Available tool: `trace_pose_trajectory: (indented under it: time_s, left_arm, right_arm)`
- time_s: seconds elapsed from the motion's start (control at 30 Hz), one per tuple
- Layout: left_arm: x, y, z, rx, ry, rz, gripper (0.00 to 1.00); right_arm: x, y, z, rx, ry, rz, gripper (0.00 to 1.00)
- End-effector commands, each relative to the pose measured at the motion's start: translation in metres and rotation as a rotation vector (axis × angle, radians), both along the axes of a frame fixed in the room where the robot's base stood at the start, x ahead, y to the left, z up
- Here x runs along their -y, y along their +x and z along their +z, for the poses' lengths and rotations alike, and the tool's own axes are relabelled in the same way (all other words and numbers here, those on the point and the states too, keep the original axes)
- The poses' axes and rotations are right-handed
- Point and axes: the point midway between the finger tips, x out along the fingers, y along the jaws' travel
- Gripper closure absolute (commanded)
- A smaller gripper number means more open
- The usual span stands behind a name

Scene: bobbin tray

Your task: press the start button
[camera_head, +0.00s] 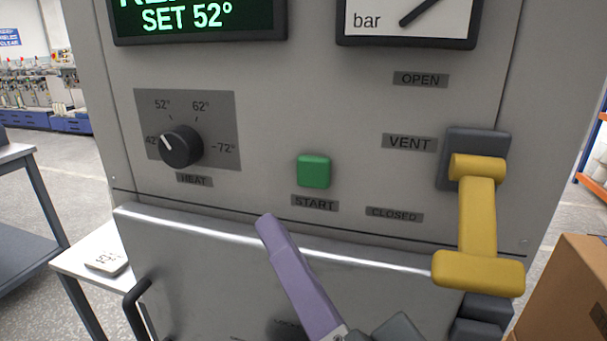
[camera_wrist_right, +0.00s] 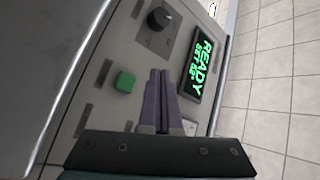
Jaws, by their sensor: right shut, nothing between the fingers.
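The green square start button (camera_head: 314,171) stands out from the grey machine panel, above a label reading START. It also shows in the right wrist view (camera_wrist_right: 125,81), to the left of the fingers. My right gripper (camera_head: 267,222) comes up from below with its purple fingers shut and empty. In the head view its tips are below and left of the button, apart from it in the picture. In the wrist view the closed fingers (camera_wrist_right: 160,76) lie side by side. Their exact distance from the panel is hard to tell. My left gripper is not in view.
A black heat knob (camera_head: 181,146) is left of the button. A yellow lever (camera_head: 478,220) hangs down at the right, near the CLOSED label. The display (camera_wrist_right: 198,70) reads READY. A metal ledge (camera_head: 215,225) juts out below the panel. A cardboard box (camera_head: 565,290) is at lower right.

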Motion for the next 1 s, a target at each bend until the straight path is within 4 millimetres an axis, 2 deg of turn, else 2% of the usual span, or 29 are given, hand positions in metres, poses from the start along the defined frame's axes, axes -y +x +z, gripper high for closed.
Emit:
trace_pose_trajectory:
  time_s: [0.6, 1.0]
  left_arm:
    - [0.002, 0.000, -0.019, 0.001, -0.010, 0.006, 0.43]
    - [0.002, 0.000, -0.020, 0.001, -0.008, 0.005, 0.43]
  right_arm:
    - [0.023, 0.071, -0.001, 0.002, -0.001, 0.000, 1.00]
    - [0.027, 0.081, 0.000, 0.000, -0.001, -0.001, 1.00]
